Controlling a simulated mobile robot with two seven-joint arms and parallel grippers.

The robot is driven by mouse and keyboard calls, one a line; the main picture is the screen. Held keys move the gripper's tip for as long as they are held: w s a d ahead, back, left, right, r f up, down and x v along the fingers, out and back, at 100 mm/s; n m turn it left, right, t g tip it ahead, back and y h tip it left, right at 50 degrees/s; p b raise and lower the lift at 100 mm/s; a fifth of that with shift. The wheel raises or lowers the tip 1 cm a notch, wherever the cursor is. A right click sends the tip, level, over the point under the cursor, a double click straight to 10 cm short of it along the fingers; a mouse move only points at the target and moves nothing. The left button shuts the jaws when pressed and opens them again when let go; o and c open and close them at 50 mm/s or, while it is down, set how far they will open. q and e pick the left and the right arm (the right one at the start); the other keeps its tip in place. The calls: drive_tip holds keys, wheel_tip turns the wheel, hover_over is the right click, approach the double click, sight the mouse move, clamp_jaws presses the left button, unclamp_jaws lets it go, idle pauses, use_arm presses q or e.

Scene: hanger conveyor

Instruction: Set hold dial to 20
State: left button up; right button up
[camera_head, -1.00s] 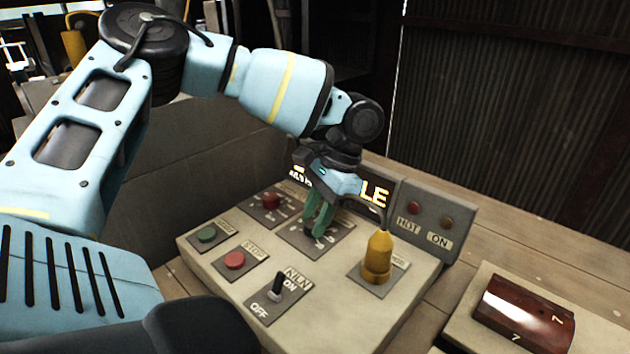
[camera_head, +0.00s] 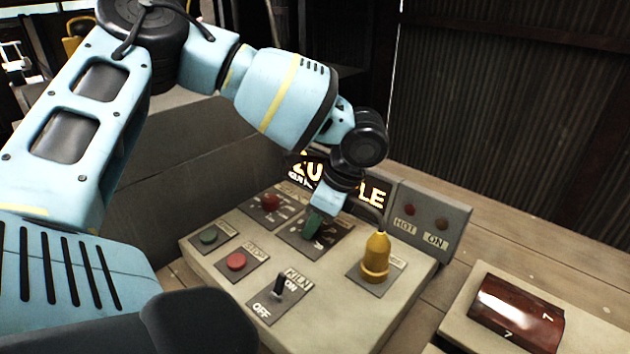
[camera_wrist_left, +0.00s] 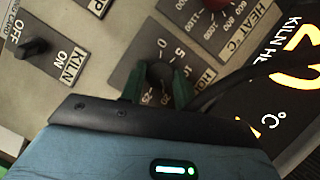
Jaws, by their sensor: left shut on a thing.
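The hold dial (camera_wrist_left: 158,72) is a dark round knob on a dark plate with printed numbers, of which 0, 5, 10, 20 and 25 or so are partly readable in the left wrist view. My left gripper (camera_head: 313,228) has green fingertips and points down at this dial on the sloped control panel (camera_head: 215,270). In the left wrist view the fingers (camera_wrist_left: 158,84) sit on both sides of the knob and are shut on it. The knob's exact pointer setting cannot be told. My right gripper is not in view.
A lit display (camera_head: 372,193) stands behind.

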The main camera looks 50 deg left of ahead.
use_arm(q)
drive_tip(key=shift+m, duration=0.4)
drive_tip(key=o, duration=1)
drive_tip(key=v, duration=0.7)
drive_tip(key=shift+d+r, duration=0.15)
drive_tip(key=shift+r, duration=0.2)
